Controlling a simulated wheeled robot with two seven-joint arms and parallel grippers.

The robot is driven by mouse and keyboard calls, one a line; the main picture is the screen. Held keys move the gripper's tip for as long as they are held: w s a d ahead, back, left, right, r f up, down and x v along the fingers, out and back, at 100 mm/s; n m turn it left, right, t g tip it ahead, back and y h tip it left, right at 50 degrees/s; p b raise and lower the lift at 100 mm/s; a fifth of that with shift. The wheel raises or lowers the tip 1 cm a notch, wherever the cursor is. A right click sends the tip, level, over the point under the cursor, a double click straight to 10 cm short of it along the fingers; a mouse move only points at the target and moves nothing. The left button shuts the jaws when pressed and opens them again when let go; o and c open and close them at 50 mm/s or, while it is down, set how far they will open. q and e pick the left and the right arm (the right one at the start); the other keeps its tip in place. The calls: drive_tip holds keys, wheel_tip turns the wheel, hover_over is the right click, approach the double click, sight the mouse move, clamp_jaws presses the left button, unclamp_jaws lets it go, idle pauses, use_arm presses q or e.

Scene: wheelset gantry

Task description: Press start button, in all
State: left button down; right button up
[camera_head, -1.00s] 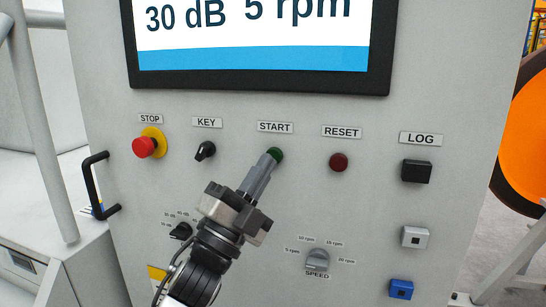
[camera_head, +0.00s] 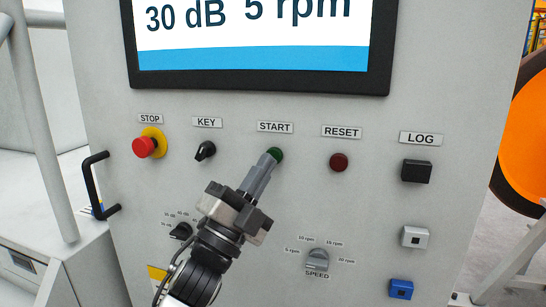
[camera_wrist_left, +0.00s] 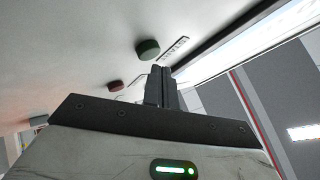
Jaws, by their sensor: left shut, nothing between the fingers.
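The green start button (camera_head: 276,153) sits under the START label (camera_head: 275,127) on the grey panel. My left gripper (camera_head: 268,160) is shut and empty, its fingertips at the lower left of the button and overlapping its edge in the head view. In the left wrist view the green button (camera_wrist_left: 148,49) shows just beyond and to the left of the shut fingers (camera_wrist_left: 161,72), with a small gap in the picture. I cannot tell for sure whether the tips touch it. My right gripper is not in view.
The red stop button (camera_head: 145,147), key switch (camera_head: 205,151) and dark red reset button (camera_head: 339,161) share the row. A speed knob (camera_head: 317,260) is below. A screen (camera_head: 255,57) is above. A black handle (camera_head: 92,185) juts out at left.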

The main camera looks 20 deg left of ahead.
use_arm(q)
drive_tip(key=shift+w, duration=0.4)
drive_tip(key=shift+w, duration=0.35)
idle(0.6)
drive_tip(key=shift+s, duration=0.8)
drive_tip(key=shift+s+a+p, duration=0.1)
drive_tip(key=shift+s+p, duration=0.3)
drive_tip(key=shift+s, duration=2.1)
